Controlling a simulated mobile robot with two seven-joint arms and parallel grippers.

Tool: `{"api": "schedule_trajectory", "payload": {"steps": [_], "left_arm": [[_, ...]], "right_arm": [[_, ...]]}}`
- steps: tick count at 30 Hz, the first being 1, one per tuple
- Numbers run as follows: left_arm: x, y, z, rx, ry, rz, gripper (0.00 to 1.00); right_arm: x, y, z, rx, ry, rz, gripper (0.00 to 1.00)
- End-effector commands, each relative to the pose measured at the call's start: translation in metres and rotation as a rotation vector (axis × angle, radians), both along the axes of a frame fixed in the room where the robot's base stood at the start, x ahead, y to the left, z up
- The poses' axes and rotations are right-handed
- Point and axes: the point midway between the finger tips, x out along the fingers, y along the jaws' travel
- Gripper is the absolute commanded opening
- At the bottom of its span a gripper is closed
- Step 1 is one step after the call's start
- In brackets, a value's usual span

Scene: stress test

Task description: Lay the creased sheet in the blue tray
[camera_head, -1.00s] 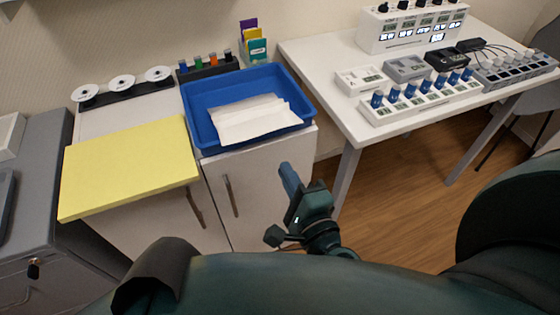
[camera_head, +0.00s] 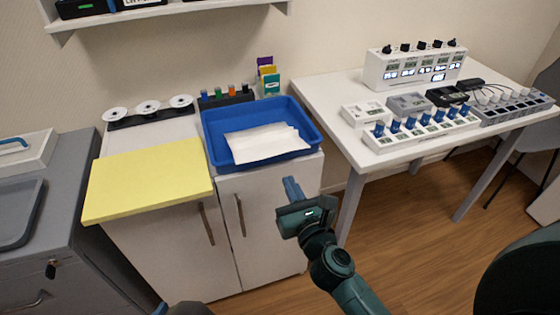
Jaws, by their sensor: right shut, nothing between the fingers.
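The creased white sheet (camera_head: 265,143) lies inside the blue tray (camera_head: 218,162), toward its front. The tray sits on the white cabinet top, and its rim shows all around the sheet. My right gripper (camera_head: 291,188) is in front of the cabinet, below and to the right of the tray, clear of both tray and sheet. Its fingers are shut and empty. My left gripper does not show.
A yellow board (camera_head: 150,180) lies left of the tray. Behind are white spools (camera_head: 148,106) and coloured vials (camera_head: 228,95). A white table (camera_head: 335,100) with devices stands right. Wooden floor (camera_head: 410,230) is open below it.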

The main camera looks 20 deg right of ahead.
Motion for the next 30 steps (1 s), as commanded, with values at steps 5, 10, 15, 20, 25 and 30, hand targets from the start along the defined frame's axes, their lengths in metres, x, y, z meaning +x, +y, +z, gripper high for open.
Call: {"api": "schedule_trajectory", "payload": {"steps": [5, 10, 15, 20, 25, 30], "left_arm": [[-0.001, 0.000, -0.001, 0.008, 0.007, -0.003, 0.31], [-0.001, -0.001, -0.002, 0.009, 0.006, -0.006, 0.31], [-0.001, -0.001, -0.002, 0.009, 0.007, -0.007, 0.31], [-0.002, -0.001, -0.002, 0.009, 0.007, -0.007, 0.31], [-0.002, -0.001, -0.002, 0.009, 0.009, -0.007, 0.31], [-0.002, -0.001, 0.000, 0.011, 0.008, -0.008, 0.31]], "right_arm": [[0.039, 0.001, 0.001, -0.003, -0.001, -0.001, 0.00], [0.063, 0.002, 0.000, -0.002, -0.001, -0.001, 0.00], [0.074, 0.002, -0.001, -0.002, 0.001, -0.001, 0.00], [0.076, 0.002, -0.001, -0.002, 0.001, -0.001, 0.00], [0.076, 0.002, -0.001, -0.002, 0.001, -0.001, 0.00], [0.085, 0.003, 0.001, -0.002, 0.000, -0.001, 0.00]]}}
